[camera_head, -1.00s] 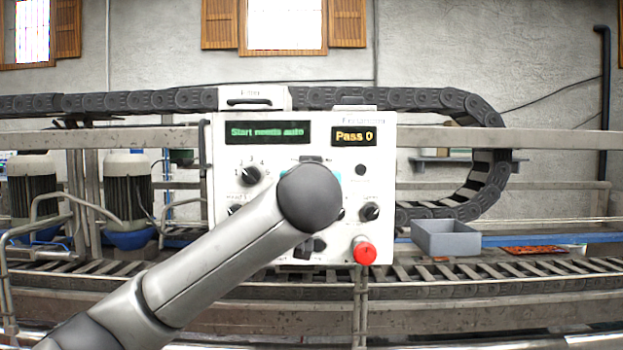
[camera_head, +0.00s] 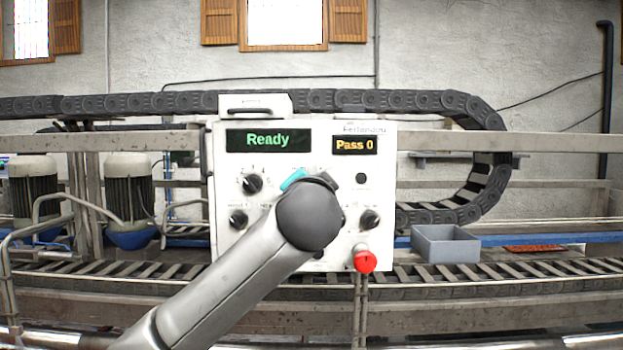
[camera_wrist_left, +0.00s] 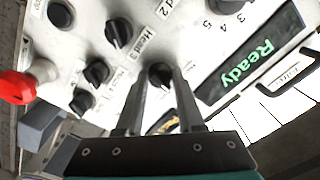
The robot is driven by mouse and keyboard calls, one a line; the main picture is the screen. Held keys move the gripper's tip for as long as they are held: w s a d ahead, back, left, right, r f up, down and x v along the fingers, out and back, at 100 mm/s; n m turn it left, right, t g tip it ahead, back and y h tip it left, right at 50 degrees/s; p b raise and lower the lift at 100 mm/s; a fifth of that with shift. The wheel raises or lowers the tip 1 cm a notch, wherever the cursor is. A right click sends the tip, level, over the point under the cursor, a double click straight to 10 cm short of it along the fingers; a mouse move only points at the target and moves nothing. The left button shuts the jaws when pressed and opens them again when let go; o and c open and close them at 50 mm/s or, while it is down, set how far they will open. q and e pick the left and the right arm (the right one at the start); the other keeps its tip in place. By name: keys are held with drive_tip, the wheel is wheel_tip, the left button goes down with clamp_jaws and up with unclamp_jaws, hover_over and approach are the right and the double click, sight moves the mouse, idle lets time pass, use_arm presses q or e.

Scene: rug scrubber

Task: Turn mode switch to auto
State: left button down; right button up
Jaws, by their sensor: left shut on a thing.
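The white control panel (camera_head: 222,190) faces me, its green display (camera_head: 267,140) reading "Ready". My left arm reaches in front of it, with the wrist over the panel's middle, hiding the switch behind it in the head view. In the left wrist view my left gripper (camera_wrist_left: 160,84) has its two fingers on either side of a black knob (camera_wrist_left: 160,72), shut on it. This knob lies near the "Ready" display; its label and pointer are hidden, so its setting cannot be read. My right gripper is not in view.
Other black knobs are close by: a numbered dial (camera_head: 252,183), one at lower left (camera_head: 238,219) and one at right (camera_head: 370,219). A red button (camera_head: 364,259) juts out at the lower right. A grey bin (camera_head: 446,244) sits by the conveyor.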

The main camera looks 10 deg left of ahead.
use_arm(q)
drive_tip(key=shift+m+p, duration=2.2)
drive_tip(key=shift+m, duration=1)
drive_tip(key=c, duration=0.5)
unclamp_jaws()
drive_tip(key=shift+b+v, duration=2.05)
drive_tip(key=shift+v, duration=5.6)
drive_tip(key=shift+a, duration=0.1)
